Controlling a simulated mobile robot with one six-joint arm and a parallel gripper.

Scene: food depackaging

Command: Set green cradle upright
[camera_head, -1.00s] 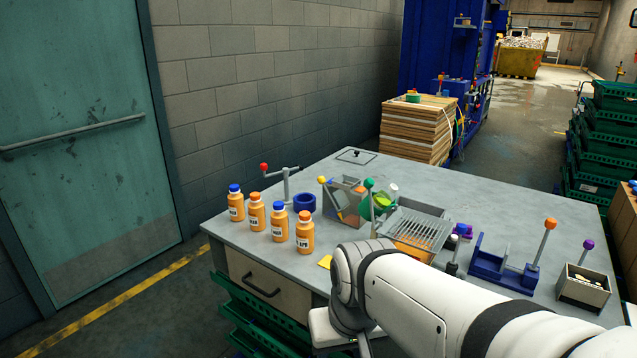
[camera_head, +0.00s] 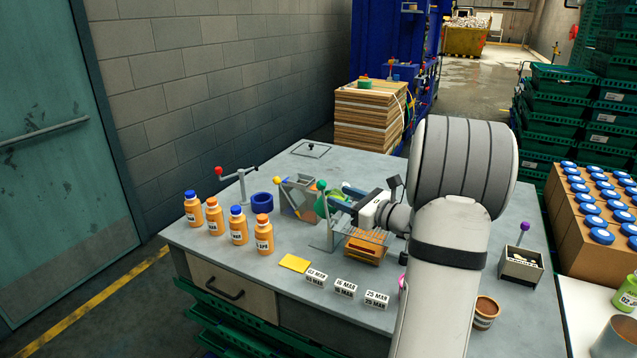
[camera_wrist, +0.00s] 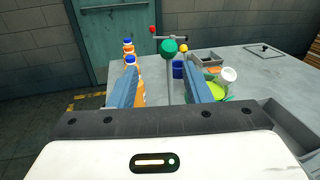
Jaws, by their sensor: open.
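The green cradle (camera_head: 326,207) is at the table's middle, beside a lever post with a green ball knob (camera_head: 321,184). It looks tilted, and my fingers partly cover it in the head view. In the wrist view the cradle (camera_wrist: 218,91) lies just right of my right finger, with a white round part at its upper side. My gripper (camera_head: 341,196) is open and empty, with blue fingers pointing left towards the cradle. In the wrist view the green knob (camera_wrist: 168,46) and its post appear between my fingers (camera_wrist: 159,72). I cannot tell whether they touch anything.
Several orange bottles (camera_head: 239,226) stand along the left. A rack (camera_head: 367,237) stands below my gripper. White date blocks (camera_head: 344,287) and a yellow card (camera_head: 294,263) lie in front.

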